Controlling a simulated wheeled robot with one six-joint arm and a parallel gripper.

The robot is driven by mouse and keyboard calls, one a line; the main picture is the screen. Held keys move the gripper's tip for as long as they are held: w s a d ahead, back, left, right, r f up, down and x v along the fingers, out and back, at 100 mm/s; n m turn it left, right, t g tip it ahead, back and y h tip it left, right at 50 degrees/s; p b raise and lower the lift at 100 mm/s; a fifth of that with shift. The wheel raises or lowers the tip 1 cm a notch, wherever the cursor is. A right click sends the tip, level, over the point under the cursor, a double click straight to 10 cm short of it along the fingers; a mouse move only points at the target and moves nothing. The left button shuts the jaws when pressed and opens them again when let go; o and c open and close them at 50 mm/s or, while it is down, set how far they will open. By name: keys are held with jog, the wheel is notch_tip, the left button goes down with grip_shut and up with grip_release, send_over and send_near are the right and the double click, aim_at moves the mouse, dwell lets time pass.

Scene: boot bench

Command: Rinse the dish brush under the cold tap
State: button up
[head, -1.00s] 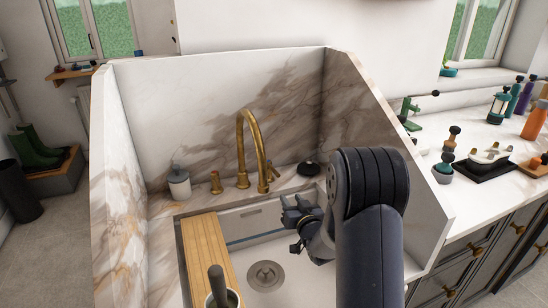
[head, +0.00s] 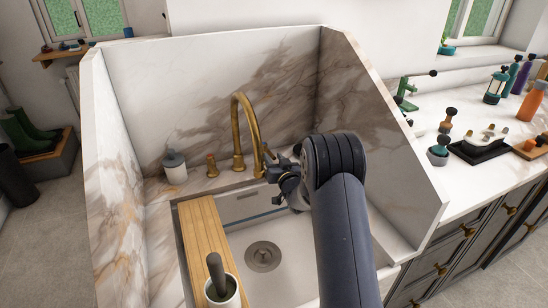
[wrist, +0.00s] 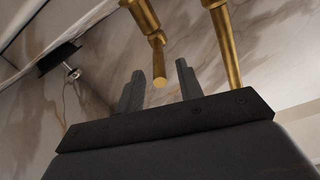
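The brass tap (head: 238,130) stands at the back of the sink with its curved spout over the basin. Its side lever (head: 268,152) is on the right. My gripper (head: 270,168) is at this lever; the wrist view shows two dark fingers apart (wrist: 160,88), with the brass lever's end (wrist: 159,80) between or just beyond the tips. I cannot tell whether they touch it. The spout or post (wrist: 226,45) rises to the right there. No water shows. A dark-handled tool, possibly the dish brush (head: 215,268), stands in a white cup (head: 228,298); its head is hidden.
A wooden board (head: 205,232) spans the sink's left side. The white basin (head: 285,262) with its drain is otherwise clear. A lidded grey jar (head: 174,168) and a small brass fitting (head: 212,166) stand left of the tap. Marble walls (head: 385,140) enclose the back and sides.

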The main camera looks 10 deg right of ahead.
jog(key=shift+w, duration=0.3)
grip_shut()
dwell(0.3)
